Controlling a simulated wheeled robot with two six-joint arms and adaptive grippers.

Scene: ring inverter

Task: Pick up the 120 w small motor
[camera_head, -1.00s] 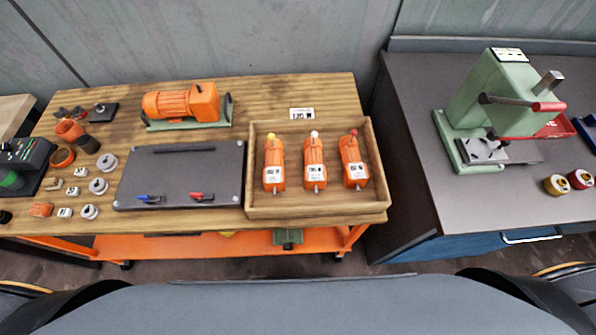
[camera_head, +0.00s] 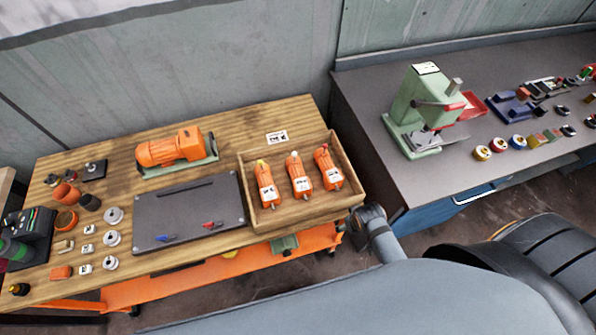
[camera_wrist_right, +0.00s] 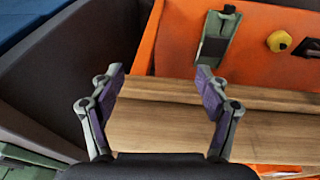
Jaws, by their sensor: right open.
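Three small orange motors lie side by side in a wooden tray in the head view: one with a yellow tip (camera_head: 266,185), one with a white tip (camera_head: 299,176) and one with a red tip (camera_head: 328,167). Their white labels are too small to read, so I cannot tell which is 120 W. The tray (camera_head: 254,224) stands at the right end of the wooden bench. My right gripper (camera_wrist_right: 158,76) is open and empty in the right wrist view, over a wooden surface beside orange cart panels. No motor shows between its fingers. My left gripper is not in view.
A larger orange motor (camera_head: 168,149) stands behind a dark plate (camera_head: 190,212). Pots and several small parts lie at the left. A green press (camera_head: 420,105) stands on the grey bench at right. A green block (camera_wrist_right: 216,38) and a yellow piece (camera_wrist_right: 279,41) show beyond my right gripper.

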